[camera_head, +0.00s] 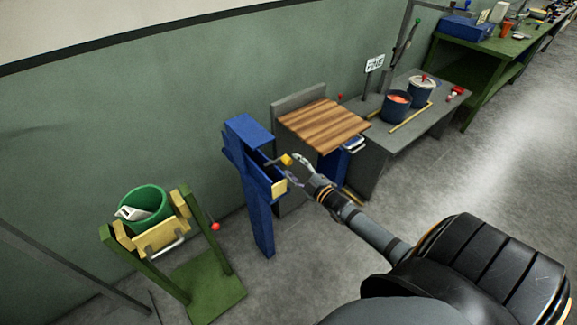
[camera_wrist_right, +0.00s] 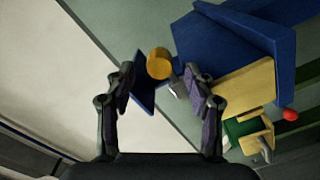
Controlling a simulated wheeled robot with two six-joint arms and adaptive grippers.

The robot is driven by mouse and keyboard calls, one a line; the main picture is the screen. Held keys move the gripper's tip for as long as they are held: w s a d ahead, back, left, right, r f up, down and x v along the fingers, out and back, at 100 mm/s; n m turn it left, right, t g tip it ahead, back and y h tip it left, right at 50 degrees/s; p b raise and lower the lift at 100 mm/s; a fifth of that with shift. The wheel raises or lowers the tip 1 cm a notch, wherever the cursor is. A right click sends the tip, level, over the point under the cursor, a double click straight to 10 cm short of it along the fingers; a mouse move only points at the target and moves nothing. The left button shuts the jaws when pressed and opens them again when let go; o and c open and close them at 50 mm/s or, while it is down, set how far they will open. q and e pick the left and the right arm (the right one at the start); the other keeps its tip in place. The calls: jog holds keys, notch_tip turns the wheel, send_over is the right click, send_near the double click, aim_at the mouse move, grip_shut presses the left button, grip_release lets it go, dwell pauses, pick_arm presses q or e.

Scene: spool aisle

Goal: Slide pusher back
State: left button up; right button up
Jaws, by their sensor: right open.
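A blue stand (camera_head: 255,205) rises in front of the wall in the head view and carries a blue trough at its upper right side. A yellow knob (camera_head: 286,160) on a short rod shows at the trough and looks like the pusher's handle. A pale yellow block (camera_head: 279,188) sits at the trough's near end. My right gripper (camera_head: 297,167) is open close beside the knob. In the right wrist view the knob (camera_wrist_right: 159,63) appears between the open fingers, near the tips; contact cannot be told. The blue housing (camera_wrist_right: 235,45) fills the upper right there. My left gripper is out of view.
A green stand (camera_head: 212,291) with a green bucket (camera_head: 146,203) and a red ball (camera_head: 215,227) is at left. A wooden-topped table (camera_head: 325,122) stands behind my right gripper. A grey bench (camera_head: 395,137) holds blue pots. Floor at right is clear.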

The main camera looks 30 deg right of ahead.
aim_at(290, 163)
jog(key=shift+w+a, duration=0.1)
jog(key=shift+w, duration=1.55)
grip_shut()
